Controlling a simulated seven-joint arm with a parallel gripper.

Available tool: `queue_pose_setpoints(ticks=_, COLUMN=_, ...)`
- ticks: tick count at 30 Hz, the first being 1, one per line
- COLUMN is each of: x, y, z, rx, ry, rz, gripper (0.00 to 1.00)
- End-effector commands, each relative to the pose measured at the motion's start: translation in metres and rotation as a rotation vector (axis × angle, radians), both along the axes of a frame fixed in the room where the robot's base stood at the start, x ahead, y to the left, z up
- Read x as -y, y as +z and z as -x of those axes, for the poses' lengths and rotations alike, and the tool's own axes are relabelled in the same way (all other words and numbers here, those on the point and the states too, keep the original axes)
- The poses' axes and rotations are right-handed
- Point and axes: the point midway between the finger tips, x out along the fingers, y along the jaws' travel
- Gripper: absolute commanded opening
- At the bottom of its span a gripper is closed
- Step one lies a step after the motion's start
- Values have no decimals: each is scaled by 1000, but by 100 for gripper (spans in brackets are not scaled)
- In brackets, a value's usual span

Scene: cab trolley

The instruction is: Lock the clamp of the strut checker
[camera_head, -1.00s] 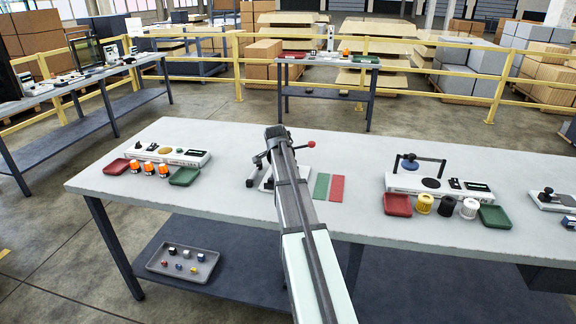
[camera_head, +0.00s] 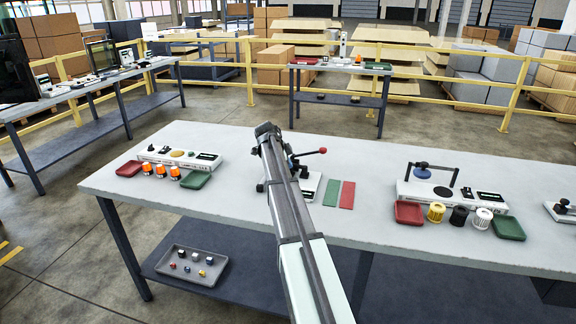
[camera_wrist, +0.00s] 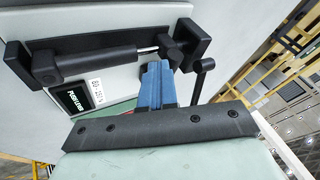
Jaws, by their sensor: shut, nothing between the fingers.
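The strut checker (camera_head: 309,186) stands on the bench, partly hidden behind my arm in the head view. A lever with a red knob (camera_head: 323,150) sticks out to the right from it. In the wrist view the checker's white body (camera_wrist: 115,82) carries a dark strut (camera_wrist: 95,62) lying between black end blocks, with a small display (camera_wrist: 75,98). A black cranked handle (camera_wrist: 203,72) stands at its right end; I cannot tell whether the clamp is locked. My gripper (camera_wrist: 156,68) has blue fingers, shut and empty, close to the strut's right end and left of the handle. Contact is unclear.
A green mat (camera_head: 332,193) and a red mat (camera_head: 347,195) lie right of the checker. Another device (camera_head: 180,158) with trays and orange-topped parts stands left. A device with a black frame (camera_head: 440,192) stands right, with trays and filters in front.

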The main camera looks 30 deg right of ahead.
Motion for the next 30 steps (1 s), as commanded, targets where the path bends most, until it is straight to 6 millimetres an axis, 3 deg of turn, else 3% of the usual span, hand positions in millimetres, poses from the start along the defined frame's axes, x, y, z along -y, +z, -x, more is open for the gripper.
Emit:
queue_pose_setpoints(ticks=21, x=0, y=0, z=-3, rx=3, ry=3, rz=-1, gripper=0)
queue_pose_setpoints(ticks=30, x=-26, y=7, z=28, rx=0, ry=3, rz=-1, gripper=0)
